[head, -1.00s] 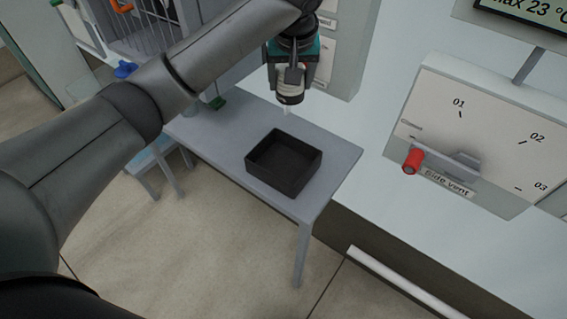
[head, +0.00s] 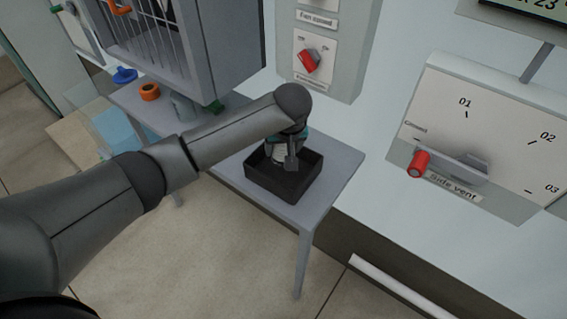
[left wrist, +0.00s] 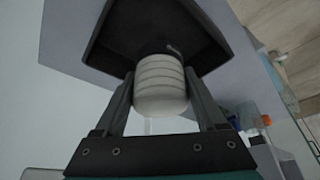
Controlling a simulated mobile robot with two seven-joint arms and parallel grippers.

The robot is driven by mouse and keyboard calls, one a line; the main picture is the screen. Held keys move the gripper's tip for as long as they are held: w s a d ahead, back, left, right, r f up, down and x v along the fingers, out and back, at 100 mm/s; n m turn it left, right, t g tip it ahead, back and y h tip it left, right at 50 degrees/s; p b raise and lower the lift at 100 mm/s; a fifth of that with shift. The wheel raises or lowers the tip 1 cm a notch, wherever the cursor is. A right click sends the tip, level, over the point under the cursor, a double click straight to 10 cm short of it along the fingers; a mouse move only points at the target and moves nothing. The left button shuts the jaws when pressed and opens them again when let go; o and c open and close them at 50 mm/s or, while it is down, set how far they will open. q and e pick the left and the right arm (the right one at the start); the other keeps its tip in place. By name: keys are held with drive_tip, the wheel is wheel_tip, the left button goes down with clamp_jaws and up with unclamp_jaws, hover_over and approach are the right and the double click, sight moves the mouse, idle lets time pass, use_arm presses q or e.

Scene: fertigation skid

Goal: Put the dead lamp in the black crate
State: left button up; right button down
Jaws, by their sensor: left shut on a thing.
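The black crate (head: 273,186) sits on a small grey table against the wall. My left gripper (head: 283,160) has come down over the crate from above. In the left wrist view its fingers (left wrist: 160,100) stand on both sides of the pale, ribbed lamp (left wrist: 160,85) and are shut on it. The lamp's far end points towards the dark crate (left wrist: 108,42). In the head view the lamp (head: 278,154) is partly covered by the gripper. I cannot tell whether it touches the crate floor. My right gripper is not in view.
The grey table (head: 337,170) is bare to the right of the crate. An orange ring (head: 150,91) and a blue part (head: 124,75) lie at its far left end. A barred grey cabinet stands above. A panel with a red knob (head: 309,61) hangs on the wall behind.

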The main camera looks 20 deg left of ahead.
sight(286, 151)
use_arm(q)
wheel_tip(286, 151, down, 5)
drive_tip(key=shift+r+b, duration=0.15)
drive_tip(key=shift+b, duration=0.5)
drive_tip(key=o, duration=1.5)
drive_tip(key=shift+f, duration=0.2)
drive_tip(key=shift+r, duration=0.1)
drive_tip(key=p+v, duration=0.3)
drive_tip(key=v, duration=0.7)
drive_tip(key=shift+d+r, duration=0.1)
drive_tip(key=shift+r, duration=0.3)
drive_tip(key=shift+s+d+r+p, duration=0.1)
drive_tip(key=shift+s+r+p, duration=0.2)
drive_tip(key=shift+r, duration=0.35)
